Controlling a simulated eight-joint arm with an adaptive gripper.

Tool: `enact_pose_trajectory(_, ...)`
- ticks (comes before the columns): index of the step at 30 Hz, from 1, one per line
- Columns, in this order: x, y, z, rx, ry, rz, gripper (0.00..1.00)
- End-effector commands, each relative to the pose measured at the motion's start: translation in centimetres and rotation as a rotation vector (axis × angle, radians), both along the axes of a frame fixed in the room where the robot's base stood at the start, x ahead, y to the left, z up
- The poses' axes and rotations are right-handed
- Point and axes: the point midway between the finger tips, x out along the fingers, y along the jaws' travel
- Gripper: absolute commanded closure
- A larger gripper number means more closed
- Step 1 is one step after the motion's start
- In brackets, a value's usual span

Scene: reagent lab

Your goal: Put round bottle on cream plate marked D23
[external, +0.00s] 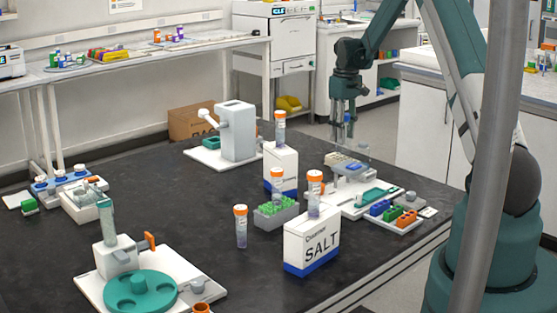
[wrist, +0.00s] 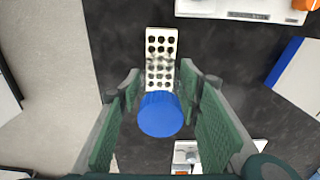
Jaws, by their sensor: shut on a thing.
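My gripper (external: 343,137) is above the table's far right part in the external view, pointing down. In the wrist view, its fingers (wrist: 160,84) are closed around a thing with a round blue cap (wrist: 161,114). I take this to be the round bottle; its body is mostly hidden below the cap. In the external view the held thing is hard to make out between the fingers. I cannot read a D23 mark on any plate, so I cannot tell which one is the cream plate.
A rack with dark holes (wrist: 161,42) lies below the gripper. A salt box (external: 311,246), orange-capped bottles (external: 240,228) and a white dispenser (external: 237,130) stand on the dark table. A teal turntable (external: 139,291) is front left. Bare table lies left of centre.

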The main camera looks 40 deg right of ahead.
Motion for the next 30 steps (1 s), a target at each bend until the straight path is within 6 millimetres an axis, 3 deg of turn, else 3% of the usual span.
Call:
enact_pose_trajectory(6,0.0,0.0,-1.8,0.000,0.000,0.000,0.77)
enact_pose_trajectory(20,0.0,0.0,-2.3,0.000,0.000,0.000,0.77)
enact_pose_trajectory(21,0.0,0.0,-2.2,0.000,0.000,0.000,0.61)
enact_pose_trajectory(24,0.0,0.0,-2.2,0.000,0.000,0.000,0.50)
enact_pose_trajectory(30,0.0,0.0,-2.2,0.000,0.000,0.000,0.50)
